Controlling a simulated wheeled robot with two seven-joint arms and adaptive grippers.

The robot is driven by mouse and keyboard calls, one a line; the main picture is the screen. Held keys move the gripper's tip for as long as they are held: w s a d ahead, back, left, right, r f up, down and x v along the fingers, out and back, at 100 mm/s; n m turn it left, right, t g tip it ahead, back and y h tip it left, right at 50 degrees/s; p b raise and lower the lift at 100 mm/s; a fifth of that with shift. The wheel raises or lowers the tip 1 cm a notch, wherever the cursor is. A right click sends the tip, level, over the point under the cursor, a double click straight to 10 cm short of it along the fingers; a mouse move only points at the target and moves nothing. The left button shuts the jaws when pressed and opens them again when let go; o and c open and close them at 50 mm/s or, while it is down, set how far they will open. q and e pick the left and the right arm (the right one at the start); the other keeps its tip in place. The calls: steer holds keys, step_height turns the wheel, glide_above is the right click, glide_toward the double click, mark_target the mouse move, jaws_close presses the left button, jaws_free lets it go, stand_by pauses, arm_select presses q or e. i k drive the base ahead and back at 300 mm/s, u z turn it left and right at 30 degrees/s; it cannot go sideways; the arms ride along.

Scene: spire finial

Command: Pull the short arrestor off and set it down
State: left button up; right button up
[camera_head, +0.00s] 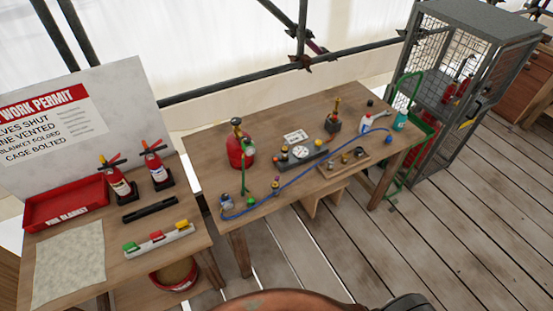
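The short arrestor cannot be singled out at this size. Small brass and dark fittings (346,158) sit in a shallow wooden tray (328,172) at the right of the middle table. A dark bar with a round white gauge (300,152) lies left of the tray. A red gas cylinder (236,152) with a dark top stands at the table's left, with a green hose hanging from it. A blue hose (300,188) runs across the front of the table, with small coloured fittings (275,187) near its left end. Neither of my grippers shows.
The middle table (203,150) has bare wood at its back left. The left table holds a red tray (60,204), two small extinguishers (157,172) and a block with coloured clips (158,239). A wire cage (459,75) and green trolley (424,140) stand right.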

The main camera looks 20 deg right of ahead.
mark_target(285, 156)
steer(key=z, duration=2.1)
steer(key=i, duration=1.2)
steer(key=u, duration=2.7)
